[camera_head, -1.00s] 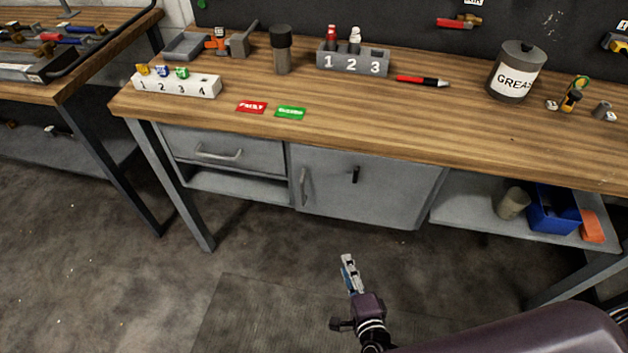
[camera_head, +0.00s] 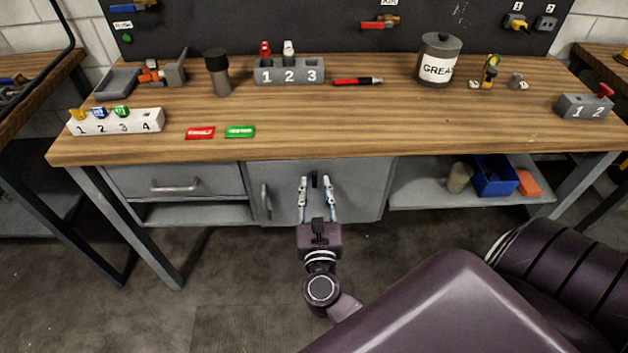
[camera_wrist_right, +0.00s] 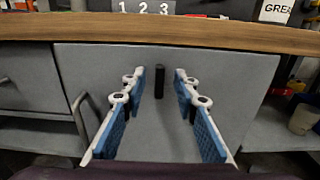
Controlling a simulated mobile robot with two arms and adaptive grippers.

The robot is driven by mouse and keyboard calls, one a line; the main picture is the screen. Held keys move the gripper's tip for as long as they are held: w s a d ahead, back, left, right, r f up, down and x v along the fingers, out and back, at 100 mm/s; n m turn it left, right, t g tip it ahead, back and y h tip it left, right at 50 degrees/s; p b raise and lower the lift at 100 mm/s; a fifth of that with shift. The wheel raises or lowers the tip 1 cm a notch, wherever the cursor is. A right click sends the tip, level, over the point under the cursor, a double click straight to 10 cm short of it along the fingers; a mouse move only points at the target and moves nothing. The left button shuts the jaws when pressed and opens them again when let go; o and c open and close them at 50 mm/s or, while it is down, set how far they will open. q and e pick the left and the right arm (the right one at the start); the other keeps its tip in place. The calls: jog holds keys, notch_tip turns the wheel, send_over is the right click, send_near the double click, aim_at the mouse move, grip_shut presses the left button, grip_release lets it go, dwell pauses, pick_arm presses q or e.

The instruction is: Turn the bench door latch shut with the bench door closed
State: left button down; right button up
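The bench door (camera_head: 355,200) is a grey panel under the worktop and looks closed, flush with the bench front. Its latch (camera_head: 315,180) is a small black bar near the top middle of the door. In the right wrist view the latch (camera_wrist_right: 159,82) stands upright, framed between the fingers. The door handle (camera_head: 265,201) is a vertical grey bar at the door's left edge. My right gripper (camera_head: 318,182) is open and empty in front of the door, its fingers either side of the latch in the picture; contact is not visible. My left gripper is not in view.
The wooden worktop edge (camera_wrist_right: 200,31) runs just above the door. A drawer (camera_head: 175,182) is left of the door. An open shelf (camera_head: 430,196) with a blue bin (camera_head: 494,176) is right of it. The floor in front is clear.

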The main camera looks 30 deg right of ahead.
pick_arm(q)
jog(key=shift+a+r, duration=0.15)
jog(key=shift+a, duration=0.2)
pick_arm(e)
jog(key=shift+x, duration=0.8)
grip_shut()
